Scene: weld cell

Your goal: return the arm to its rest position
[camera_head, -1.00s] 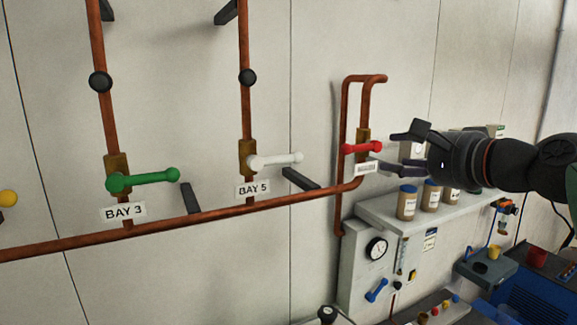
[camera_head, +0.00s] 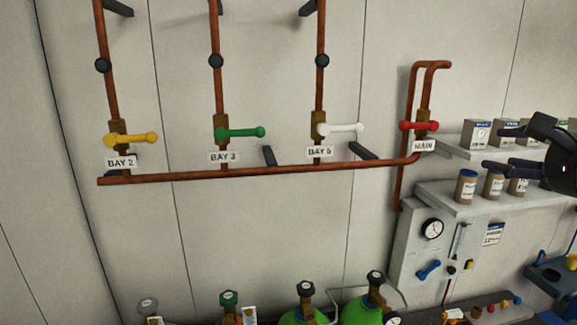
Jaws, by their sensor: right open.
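My right gripper (camera_head: 515,146) is at the right edge of the head view, its dark fingers apart and pointing left, with nothing between them. It is to the right of the red valve handle (camera_head: 419,126) labelled MAIN and apart from it. The red handle lies level, crosswise to its copper pipe. Most of my right arm is cut off by the picture's edge. My left gripper is not in view.
Yellow (camera_head: 131,140), green (camera_head: 240,132) and white (camera_head: 340,128) valve handles line the copper pipe on the wall. A shelf with jars (camera_head: 466,187) and boxes (camera_head: 477,134) is near my right gripper. Gas cylinders (camera_head: 304,316) stand below. A gauge panel (camera_head: 412,250) hangs at lower right.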

